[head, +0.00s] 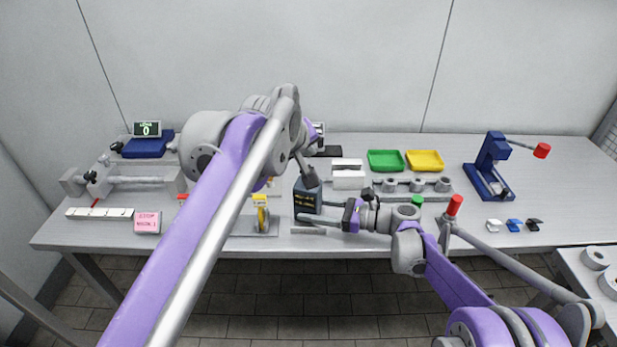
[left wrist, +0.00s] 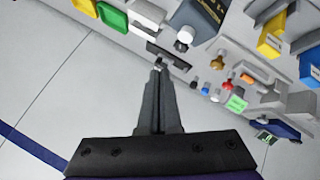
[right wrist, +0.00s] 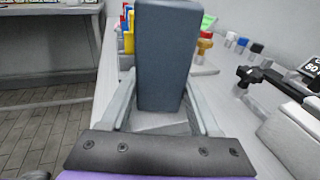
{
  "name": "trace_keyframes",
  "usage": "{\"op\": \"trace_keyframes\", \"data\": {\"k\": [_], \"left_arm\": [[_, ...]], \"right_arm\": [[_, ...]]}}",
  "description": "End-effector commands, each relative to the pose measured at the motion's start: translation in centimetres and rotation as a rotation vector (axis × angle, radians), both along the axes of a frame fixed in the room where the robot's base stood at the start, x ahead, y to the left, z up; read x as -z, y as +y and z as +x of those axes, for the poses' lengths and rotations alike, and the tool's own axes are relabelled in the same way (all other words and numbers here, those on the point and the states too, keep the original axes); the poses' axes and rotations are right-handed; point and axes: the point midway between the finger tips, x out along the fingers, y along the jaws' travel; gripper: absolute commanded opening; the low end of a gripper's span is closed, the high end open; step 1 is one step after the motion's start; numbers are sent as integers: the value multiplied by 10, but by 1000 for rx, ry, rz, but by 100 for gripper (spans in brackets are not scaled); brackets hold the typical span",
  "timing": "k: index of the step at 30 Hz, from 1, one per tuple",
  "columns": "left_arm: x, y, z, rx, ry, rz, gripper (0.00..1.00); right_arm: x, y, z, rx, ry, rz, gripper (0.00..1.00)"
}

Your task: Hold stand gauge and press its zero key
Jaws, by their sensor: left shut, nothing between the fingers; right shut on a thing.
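The stand gauge is a dark blue-grey block (head: 304,201) with small yellowish text on its face, standing near the table's front edge. My right gripper (head: 320,211) is shut on it from the right. The right wrist view shows the block (right wrist: 163,58) upright between the fingers. My left gripper (head: 309,180) is shut and empty, pointing down by the gauge's top in the head view. In the left wrist view the shut fingers (left wrist: 158,68) lie to the lower left of the gauge (left wrist: 203,15); contact cannot be told. I cannot make out the zero key.
Green (head: 385,160) and yellow (head: 425,161) trays lie at the back. A blue press-like stand (head: 488,165) with a red-tipped lever is at right. A yellow device (head: 262,214) stands left of the gauge. A readout (head: 147,129) and clamp rail are at far left.

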Motion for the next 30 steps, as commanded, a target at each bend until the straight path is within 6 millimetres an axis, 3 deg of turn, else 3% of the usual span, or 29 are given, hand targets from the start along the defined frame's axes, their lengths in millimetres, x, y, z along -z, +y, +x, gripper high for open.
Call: {"op": "trace_keyframes", "data": {"k": [6,12,30], "left_arm": [[27,0,0,-1,0,-1,0],[40,0,0,-1,0,-1,0],[41,0,0,0,0,0,0]], "right_arm": [[0,0,0,0,0,1,31],[0,0,0,0,0,1,31],[0,0,0,0,0,1,31]]}}
